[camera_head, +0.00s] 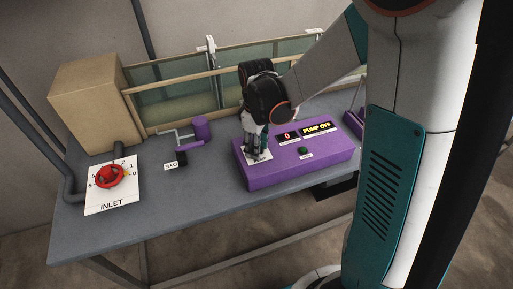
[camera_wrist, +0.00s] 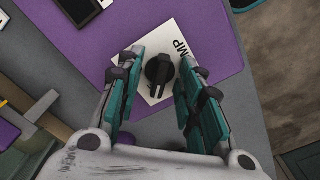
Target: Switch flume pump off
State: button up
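The purple control box (camera_head: 270,180) sits on the grey bench, with a lit display (camera_head: 317,129) that reads "PUMP OFF" and a smaller one (camera_head: 287,136) that reads "0". In the wrist view, a black pump knob (camera_wrist: 160,71) stands on a white plate (camera_wrist: 180,32) whose visible lettering reads "MP". My gripper (camera_head: 257,152) is over that plate at the box's left end, pointing down. In the wrist view its fingers are open, one on each side of the knob, with gaps visible. The gripper hides the knob in the head view.
A dark green button (camera_head: 303,151) is on the box. A red inlet wheel (camera_head: 109,176) is at the bench's left. The glass-sided flume (camera_head: 175,105) and a cardboard-coloured box (camera_head: 88,98) stand behind. The bench's front is clear.

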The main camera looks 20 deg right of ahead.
notch_tip(320, 180, up, 7)
jog(key=p, duration=0.5)
jog(key=shift+r, duration=0.1)
dwell(0.3)
notch_tip(320, 180, up, 12)
dwell(0.6)
dwell(1.1)
